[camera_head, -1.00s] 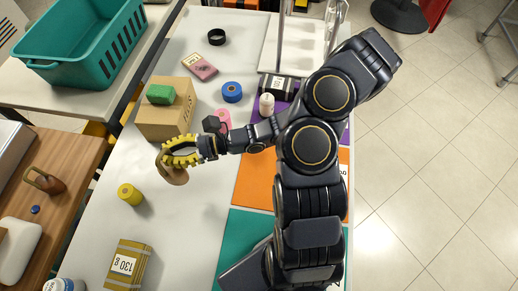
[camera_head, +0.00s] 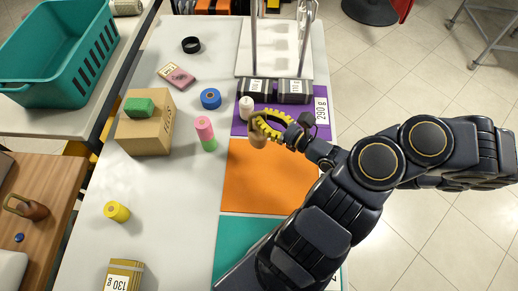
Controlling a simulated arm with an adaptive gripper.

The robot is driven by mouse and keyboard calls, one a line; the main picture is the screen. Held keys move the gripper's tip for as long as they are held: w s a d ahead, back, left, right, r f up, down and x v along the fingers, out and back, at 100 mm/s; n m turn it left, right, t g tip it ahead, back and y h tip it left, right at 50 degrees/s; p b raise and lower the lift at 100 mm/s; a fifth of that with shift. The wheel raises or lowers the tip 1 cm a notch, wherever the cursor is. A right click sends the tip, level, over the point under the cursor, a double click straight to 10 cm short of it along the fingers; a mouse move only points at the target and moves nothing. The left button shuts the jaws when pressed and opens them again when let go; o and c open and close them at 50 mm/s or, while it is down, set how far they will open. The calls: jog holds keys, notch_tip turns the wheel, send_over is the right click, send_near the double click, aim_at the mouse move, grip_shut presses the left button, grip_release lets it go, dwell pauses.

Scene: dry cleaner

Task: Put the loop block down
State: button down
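My gripper (camera_head: 259,122), with yellow ribbed fingers, reaches leftward over the far part of the orange mat (camera_head: 262,180), by the purple mat's (camera_head: 316,127) near edge. It appears shut on a tan block (camera_head: 258,141), which I take for the loop block. The fingers hide part of it, and I cannot tell whether its bottom touches the mat. The purple mat, labelled 290 g, holds two dark labelled blocks (camera_head: 293,91) and a white cylinder (camera_head: 246,108). A teal mat (camera_head: 238,232) lies nearer.
Left of the mats stand a pink and green cylinder stack (camera_head: 205,133), a blue roll (camera_head: 210,98) and a cardboard box (camera_head: 145,134) with a green block (camera_head: 139,107). A yellow cylinder (camera_head: 117,211) stands nearer. A brown looped object (camera_head: 27,207) sits on the wooden side table.

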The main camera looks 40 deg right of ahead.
aim_at(264, 137)
jog(key=shift+f, duration=3.8)
jog(key=shift+f, duration=0.15)
jog(key=c, duration=1.2)
grip_release()
jog(key=shift+o, duration=0.2)
jog(key=shift+r, duration=0.2)
jog(key=v, duration=1.2)
